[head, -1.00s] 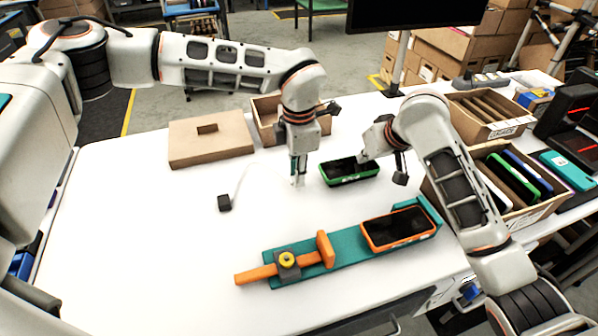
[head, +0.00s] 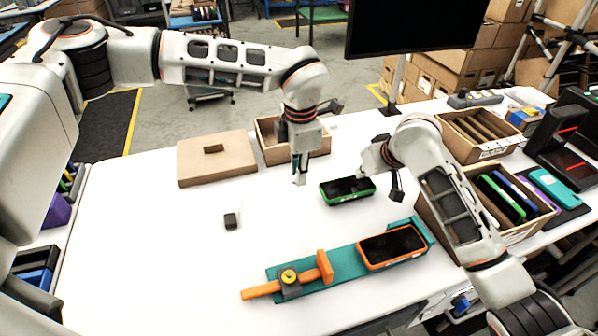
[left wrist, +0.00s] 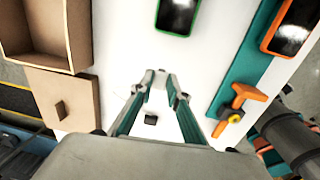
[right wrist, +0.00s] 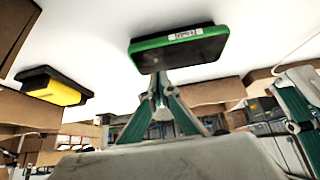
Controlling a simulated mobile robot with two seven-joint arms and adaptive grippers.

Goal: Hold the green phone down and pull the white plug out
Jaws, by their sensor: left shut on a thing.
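The green phone (head: 347,190) lies dark face up on the white table, with its green rim showing. My right gripper (right wrist: 158,80) is shut, its fingertips against the phone's edge in the right wrist view. My left gripper (head: 300,180) points down to the left of the phone, apart from it. It is shut on a small pale thing that appears to be the white plug (left wrist: 158,73). The plug is mostly hidden by the fingers and blends with the table. A small black block (head: 231,221) sits on the table to the left; its cable is hard to see.
A teal fixture (head: 338,270) with an orange phone (head: 391,247) and an orange clamp (head: 262,290) lies at the front. A cardboard lid (head: 215,168) and a cardboard box (head: 318,148) stand behind. A crate of phones (head: 530,228) stands right. The left table area is clear.

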